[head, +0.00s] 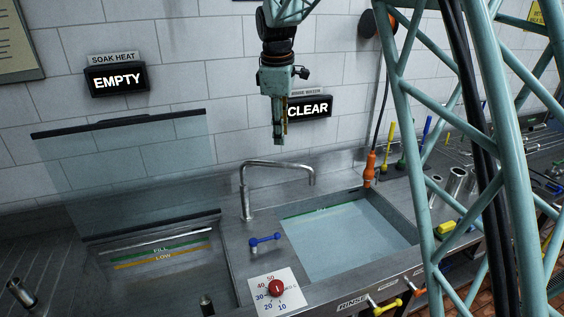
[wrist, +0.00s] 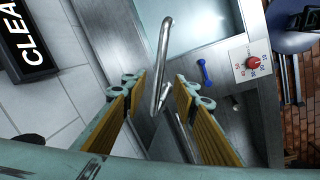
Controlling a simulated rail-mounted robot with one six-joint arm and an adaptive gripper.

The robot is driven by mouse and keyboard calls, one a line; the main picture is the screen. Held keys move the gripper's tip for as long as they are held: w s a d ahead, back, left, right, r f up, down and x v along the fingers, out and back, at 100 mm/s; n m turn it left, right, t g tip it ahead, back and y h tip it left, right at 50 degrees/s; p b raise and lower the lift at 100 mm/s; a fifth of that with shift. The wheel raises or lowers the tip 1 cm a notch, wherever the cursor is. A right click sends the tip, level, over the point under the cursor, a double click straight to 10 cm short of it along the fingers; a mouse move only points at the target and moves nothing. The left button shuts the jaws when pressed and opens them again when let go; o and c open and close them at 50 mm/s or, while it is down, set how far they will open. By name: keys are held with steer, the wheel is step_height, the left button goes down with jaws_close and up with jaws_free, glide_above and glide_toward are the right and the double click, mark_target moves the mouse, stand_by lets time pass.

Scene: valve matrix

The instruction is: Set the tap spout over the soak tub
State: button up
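A clear lid (head: 140,170) stands raised behind the soak tub. A blue lever (head: 265,240) and a red dial (head: 276,288) sit on the deck between the tubs. An orange-handled hose (head: 370,168) stands behind the rinse tub. Wall signs read EMPTY (head: 117,79) and CLEAR (head: 308,108).

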mark_target(282, 164)
steer(key=f, duration=0.4)
steer(key=w+f, duration=0.1)
steer(key=f, duration=0.3)
steer(key=w+f, duration=0.1)
steer(key=f, duration=0.3)
steer(key=shift+w+d+f, duration=0.15)
steer(key=shift+w, duration=0.05)
steer(key=shift+c, duration=0.2)
jaws_close()
